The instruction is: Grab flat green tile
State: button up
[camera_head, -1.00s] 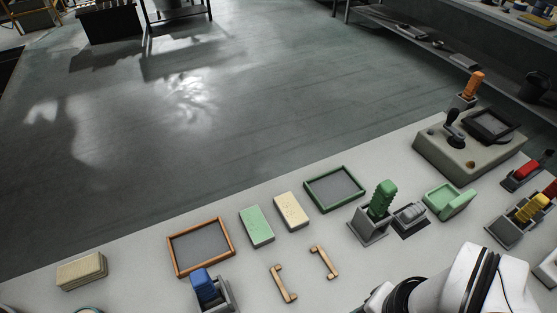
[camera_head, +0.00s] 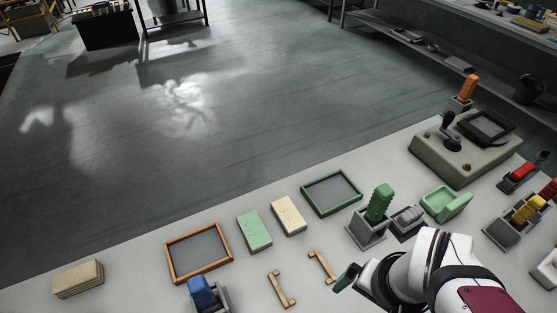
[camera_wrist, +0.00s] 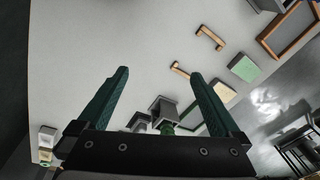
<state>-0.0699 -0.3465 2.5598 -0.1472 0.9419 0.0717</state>
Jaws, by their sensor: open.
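The flat green tile (camera_head: 254,231) lies on the pale worktop, between the orange-framed tray and a cream speckled tile (camera_head: 289,215). In the wrist view the green tile (camera_wrist: 244,68) is at the upper right, beyond the right finger.
An orange-framed tray (camera_head: 172,274) and a green-framed tray (camera_head: 357,200) flank the tiles. Two wooden handles (camera_head: 281,289) lie in front. A green ribbed grip (camera_head: 379,202) stands upright in a grey holder.

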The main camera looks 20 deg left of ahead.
aim_at(254, 229)
jog(key=w+a+f+n+t, duration=0.35)
jog(key=w+f, duration=0.35)
jog(key=w, duration=0.3)
jog(key=w+a+f+n+t+y, duration=0.1)
jog(key=a+f+n, duration=0.1)
jog(key=a, duration=0.2)
jog(key=w+a+f+n+t+y, duration=0.1)
jog(key=w+a+f, duration=0.1)
jog(key=a, duration=0.2)
jog(key=w+a+f+n+t+y, duration=0.1)
jog(key=a+f+n+y, duration=0.1)
jog(key=a, duration=0.1)
jog(key=shift+w+a+f+n+t, duration=0.2)
jog(key=shift+w+a+n+t, duration=0.1)
jog(key=shift+a+n, duration=0.1)
jog(key=s+a+n+y, duration=0.1)
jog(key=s+a+f+n+y, duration=0.1)
jog(key=a, duration=0.1)
jog(key=s+a+n+y, duration=0.1)
jog(key=a, duration=0.1)
jog(key=shift+s+a+f, duration=0.1)
jog(key=shift+a+f, duration=0.1)
jog(key=shift+f, duration=0.1)
jog(key=shift+y, duration=0.3)
jog(key=x, duration=0.7)
jog(key=shift+a, duration=0.25)
jog(key=shift+r, duration=0.1)
grip_shut()
